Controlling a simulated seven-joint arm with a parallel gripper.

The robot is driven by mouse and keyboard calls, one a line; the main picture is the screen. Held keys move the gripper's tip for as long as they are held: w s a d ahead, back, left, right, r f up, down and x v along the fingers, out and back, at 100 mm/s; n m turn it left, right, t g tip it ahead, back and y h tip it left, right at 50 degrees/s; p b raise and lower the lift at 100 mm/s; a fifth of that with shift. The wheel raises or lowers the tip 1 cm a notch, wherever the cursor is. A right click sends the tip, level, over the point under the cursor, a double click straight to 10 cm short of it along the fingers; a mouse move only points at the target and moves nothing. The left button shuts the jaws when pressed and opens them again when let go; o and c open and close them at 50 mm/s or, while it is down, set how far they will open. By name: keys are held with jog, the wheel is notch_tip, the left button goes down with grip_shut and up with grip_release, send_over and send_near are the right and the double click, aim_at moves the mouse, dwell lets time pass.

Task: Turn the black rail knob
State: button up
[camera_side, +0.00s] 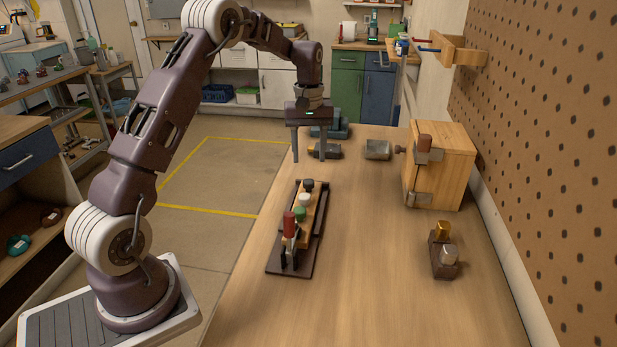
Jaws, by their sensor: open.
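The black rail knob (308,185) sits at the far end of a dark rail base (277,266) on the wooden table. A pale knob (305,199), a green knob (299,213) and a red handle (289,226) follow it along the rail towards the near end. My gripper (309,157) points down above the table, beyond the black knob. Its two fingers are spread wide with nothing visibly held between them. It appears apart from the knob.
A wooden box (451,168) with a metal latch stands at the right. A grey metal piece (378,150) and a dark tool (326,151) lie near the far end. A small block (444,262) with gold and silver knobs sits front right. The table's middle is clear.

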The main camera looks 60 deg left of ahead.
aim_at(309, 181)
jog(key=f, duration=0.8)
jog(key=shift+w+a, duration=0.1)
jog(key=shift+a, duration=0.1)
jog(key=shift+r, duration=0.1)
jog(key=shift+c, duration=0.2)
